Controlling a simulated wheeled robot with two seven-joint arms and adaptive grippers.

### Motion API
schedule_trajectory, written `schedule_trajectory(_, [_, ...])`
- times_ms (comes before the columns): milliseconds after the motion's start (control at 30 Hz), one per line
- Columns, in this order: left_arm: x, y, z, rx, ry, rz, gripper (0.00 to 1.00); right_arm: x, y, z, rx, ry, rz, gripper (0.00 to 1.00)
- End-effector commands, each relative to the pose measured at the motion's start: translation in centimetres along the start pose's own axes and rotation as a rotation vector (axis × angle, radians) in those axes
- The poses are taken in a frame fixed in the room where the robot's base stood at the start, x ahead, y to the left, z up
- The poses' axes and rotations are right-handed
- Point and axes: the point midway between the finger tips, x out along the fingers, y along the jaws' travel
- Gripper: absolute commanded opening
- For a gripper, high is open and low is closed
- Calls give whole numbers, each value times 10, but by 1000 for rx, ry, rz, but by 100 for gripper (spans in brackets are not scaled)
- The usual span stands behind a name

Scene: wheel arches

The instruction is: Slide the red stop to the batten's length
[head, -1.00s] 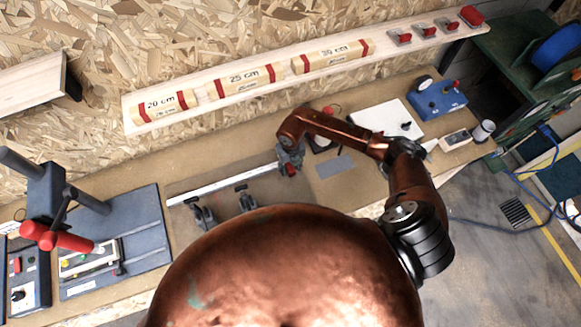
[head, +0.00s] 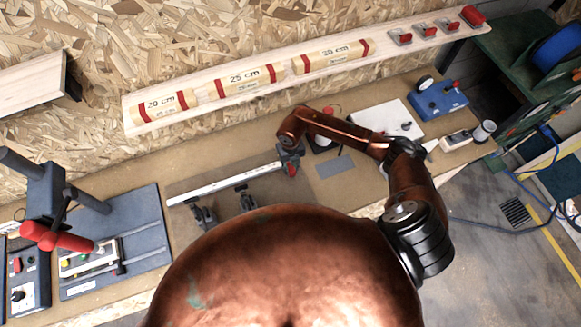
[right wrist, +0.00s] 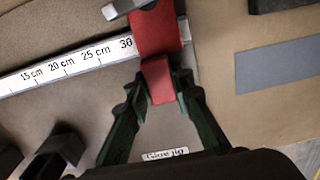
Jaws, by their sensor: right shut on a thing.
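The red stop (right wrist: 157,32) sits across the right end of the white scale rail (right wrist: 70,66), beside the 30 cm mark. Its lower red tab (right wrist: 158,80) is between the fingers of my right gripper (right wrist: 160,92), which is shut on it. In the head view the stop (head: 292,170) shows small and partly hidden below my right gripper (head: 289,157), at the right end of the rail (head: 225,184). Wooden pieces marked 20 cm (head: 163,105), 25 cm (head: 243,80) and 30 cm (head: 333,56) lie on the back shelf. My left gripper is not in view.
Two dark clamps (head: 204,216) (head: 246,201) stand in front of the rail. A grey plate (head: 336,166) lies right of the stop. A press with red handles (head: 58,237) stands at left, a blue device (head: 438,97) at right.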

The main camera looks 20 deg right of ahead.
Motion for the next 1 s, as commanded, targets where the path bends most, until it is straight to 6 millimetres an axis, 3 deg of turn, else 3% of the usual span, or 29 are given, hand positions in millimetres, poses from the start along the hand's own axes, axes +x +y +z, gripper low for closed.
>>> schedule_trajectory(333, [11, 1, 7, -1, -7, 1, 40, 1, 48, 1, -2, -1, 2, 0])
schedule_trajectory(600, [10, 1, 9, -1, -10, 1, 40, 0, 50, 0, 0, -1, 0, 0])
schedule_trajectory(633, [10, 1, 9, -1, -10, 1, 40, 0, 50, 0, 0, -1, 0, 22])
schedule_trajectory(867, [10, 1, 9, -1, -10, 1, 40, 0, 50, 0, 0, -1, 0, 38])
schedule_trajectory(1000, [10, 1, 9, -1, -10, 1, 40, 0, 49, 0, 0, 0, 0, 39])
